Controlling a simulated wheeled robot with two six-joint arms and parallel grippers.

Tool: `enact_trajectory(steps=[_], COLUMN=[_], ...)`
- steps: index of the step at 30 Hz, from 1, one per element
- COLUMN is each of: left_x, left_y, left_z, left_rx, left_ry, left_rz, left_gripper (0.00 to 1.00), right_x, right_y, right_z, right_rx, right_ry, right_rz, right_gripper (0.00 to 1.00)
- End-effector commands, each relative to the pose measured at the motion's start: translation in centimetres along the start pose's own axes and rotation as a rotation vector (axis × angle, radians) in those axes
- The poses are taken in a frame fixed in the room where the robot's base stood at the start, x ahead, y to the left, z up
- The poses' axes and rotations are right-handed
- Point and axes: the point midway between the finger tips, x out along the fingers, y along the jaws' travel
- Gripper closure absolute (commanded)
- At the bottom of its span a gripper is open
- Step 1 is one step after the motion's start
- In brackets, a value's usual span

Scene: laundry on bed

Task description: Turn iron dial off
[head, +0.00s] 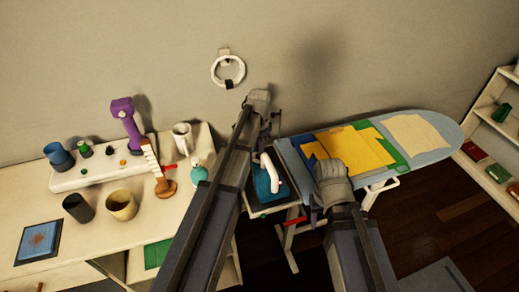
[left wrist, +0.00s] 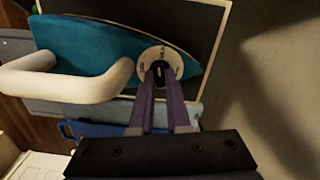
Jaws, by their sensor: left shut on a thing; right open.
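The iron (head: 266,184) is teal with a white handle and rests at the left end of the ironing board; its teal body (left wrist: 95,48) and white handle (left wrist: 70,82) fill much of the left wrist view. Its round pale dial (left wrist: 172,58) with a dark centre knob shows in the left wrist view. My left gripper (left wrist: 158,78) has its purple fingers shut on the dark knob of the dial. In the head view my left gripper (head: 268,128) is beyond the iron, its fingers mostly hidden. My right gripper (head: 316,215) is open at the board's near edge, right of the iron.
The blue ironing board (head: 442,138) carries folded yellow, green and cream cloths (head: 352,146). A white table (head: 50,200) at left holds cups, a purple device and a spray bottle. A shelf (head: 490,130) stands at the far right. The wall is close behind.

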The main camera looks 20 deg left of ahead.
Motion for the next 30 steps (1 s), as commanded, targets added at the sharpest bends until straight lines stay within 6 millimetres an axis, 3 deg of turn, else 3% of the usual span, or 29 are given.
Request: enact_trajectory(steps=[30], left_x=[0.01], left_y=[0.02], left_z=[0.01], left_rx=[-0.96], left_ry=[0.0], left_rz=[0.0], left_gripper=[1.0], right_x=[0.01], right_y=[0.0], right_z=[0.0], right_rx=[0.0], right_ry=[0.0], right_rz=[0.0], right_gripper=[0.5])
